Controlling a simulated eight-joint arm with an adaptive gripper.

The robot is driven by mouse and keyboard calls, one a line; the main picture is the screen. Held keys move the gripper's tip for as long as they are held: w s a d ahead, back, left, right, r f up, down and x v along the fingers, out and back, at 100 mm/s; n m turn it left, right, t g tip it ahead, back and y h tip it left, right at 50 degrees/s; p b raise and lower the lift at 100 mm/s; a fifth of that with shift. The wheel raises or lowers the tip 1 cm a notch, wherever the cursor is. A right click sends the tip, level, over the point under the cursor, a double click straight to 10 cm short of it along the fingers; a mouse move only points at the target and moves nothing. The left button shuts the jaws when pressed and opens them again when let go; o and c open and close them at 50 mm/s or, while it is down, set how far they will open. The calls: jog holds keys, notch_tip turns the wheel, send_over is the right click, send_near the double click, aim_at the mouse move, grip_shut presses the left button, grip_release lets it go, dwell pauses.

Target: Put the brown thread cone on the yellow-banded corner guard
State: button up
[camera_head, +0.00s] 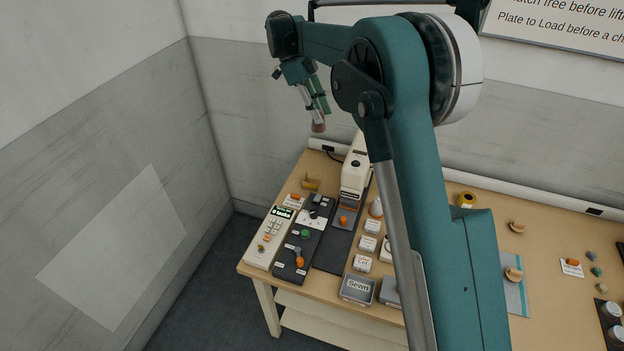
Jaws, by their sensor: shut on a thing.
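My gripper (317,118) is up in the air above the back left part of the table, pointing down. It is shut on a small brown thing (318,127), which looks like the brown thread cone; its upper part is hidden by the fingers. A yellowish, angled piece (311,184) lies on the table at the back left, below my gripper and apart from it. It looks like the yellow-banded corner guard, but it is too small to make out the band.
A cream machine (355,175) stands right of the angled piece. A keypad panel (271,238) and a dark control panel (302,244) lie in front. A yellow roll (466,200) sits farther right. Labelled boxes, including a grey tray (357,289), line the front. My arm hides the table's middle.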

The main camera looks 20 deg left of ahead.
jog(key=a, duration=0.3)
send_over(312, 181)
jog(key=s, duration=0.2)
notch_tip(312, 181, down, 18)
jog(key=shift+w+d+f, duration=0.15)
jog(key=shift+d, duration=0.2)
notch_tip(312, 181, down, 6)
jog(key=shift+f, duration=0.15)
dwell(0.4)
jog(key=shift+f, duration=1.85)
jog(key=shift+f, duration=0.1)
jog(key=o, duration=0.5)
jog(key=shift+b, duration=0.3)
jog(key=o, duration=0.4)
